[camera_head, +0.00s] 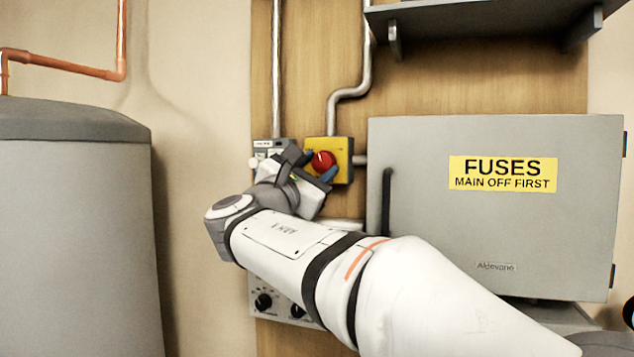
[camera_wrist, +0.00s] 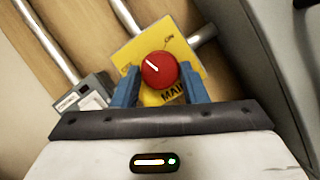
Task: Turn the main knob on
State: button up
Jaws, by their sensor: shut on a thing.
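The main knob (camera_head: 323,161) is a round red knob with a white pointer line on a yellow plate (camera_head: 344,147), mounted on the wooden board. In the wrist view the knob (camera_wrist: 159,69) sits between the two blue fingertips of my gripper (camera_wrist: 160,85), which is shut on it. The pointer line there slants to the upper left, while the "ON" mark is at the plate's upper right. The word "MAIN" on the yellow plate (camera_wrist: 188,55) is partly hidden by the knob and a finger. In the head view my gripper (camera_head: 312,168) partly covers the plate.
A grey fuse box (camera_head: 430,150) with a dark handle (camera_head: 386,200) stands close on the right. A small grey switch unit (camera_head: 268,147) is just left of the plate. A panel with black knobs (camera_head: 264,301) is below my arm. A grey tank (camera_head: 75,220) stands at the left.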

jog(key=m+g, duration=0.1)
jog(key=m, duration=0.3)
jog(key=m+g+h+b, duration=0.1)
jog(key=m+g, duration=0.1)
jog(key=m, duration=0.2)
jog(key=shift+w+a+r, duration=0.1)
jog(key=shift+a+r, duration=0.05)
jog(key=shift+r, duration=0.05)
jog(key=m+g, duration=0.1)
jog(key=m, duration=0.2)
jog(key=m+g, duration=0.1)
jog(key=m, duration=0.1)
jog(key=shift+r+m, duration=0.15)
jog(key=shift+m, duration=0.25)
jog(key=o, duration=1)
jog(key=shift+c, duration=0.2)
jog(key=shift+a, duration=0.1)
jog(key=v, duration=0.7)
jog(key=shift+s+a+r, duration=0.2)
jog(key=shift+s, duration=0.15)
